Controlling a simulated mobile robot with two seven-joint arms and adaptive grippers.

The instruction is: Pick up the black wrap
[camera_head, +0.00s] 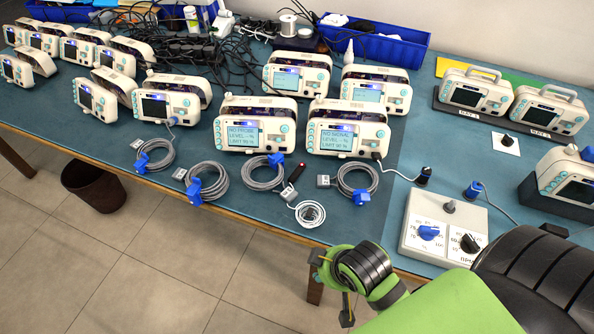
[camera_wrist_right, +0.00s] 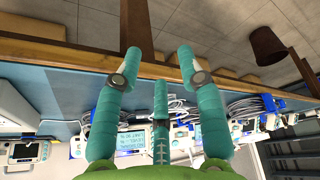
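I cannot clearly make out a black wrap. A small dark strip with a reddish end (camera_head: 296,173) lies among the cable coils near the table's front edge; I cannot tell whether it is the wrap. Coiled grey cables with blue wraps lie around it, including one left of it (camera_head: 207,181) and one right of it (camera_head: 357,180). My right gripper (camera_head: 331,287) is at the table's front edge, below and right of the strip. In the right wrist view (camera_wrist_right: 160,62) its fingers are spread and empty. My left gripper is not in view.
Several white monitors stand on the blue-topped table (camera_head: 190,143) behind the coils. A control box with knobs (camera_head: 443,228) sits to the right. Black cables (camera_head: 190,45) and a blue bin (camera_head: 372,42) are at the back. A dark waste bin (camera_head: 94,187) stands on the floor.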

